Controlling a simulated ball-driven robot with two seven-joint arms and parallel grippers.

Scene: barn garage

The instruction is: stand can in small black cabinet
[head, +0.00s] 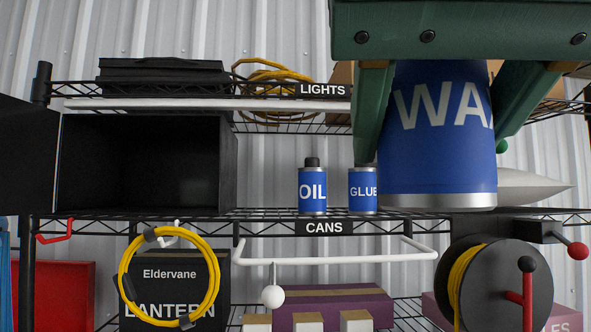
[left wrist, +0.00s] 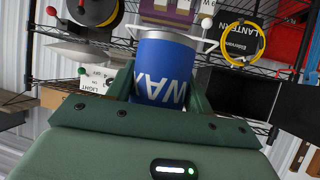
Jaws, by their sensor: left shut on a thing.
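A blue can (head: 437,150) with "WA" lettering hangs upright between the fingers of my left gripper (head: 445,110), at the right of the head view, close to the camera. The gripper is shut on the can. The can also shows in the left wrist view (left wrist: 167,68), its lettering upside down there. The small black cabinet (head: 227,165) is on the middle shelf at the left, its door (head: 28,155) swung open to the left. Its dark inside looks empty. The held can is to the right of the cabinet. My right gripper is in neither view.
A blue oil can (head: 312,190) and a blue glue can (head: 362,190) stand on the shelf right of the cabinet, above the CANS label (head: 324,227). A wire shelf with the LIGHTS label (head: 323,90) runs above. A cable reel (head: 500,285) sits at lower right.

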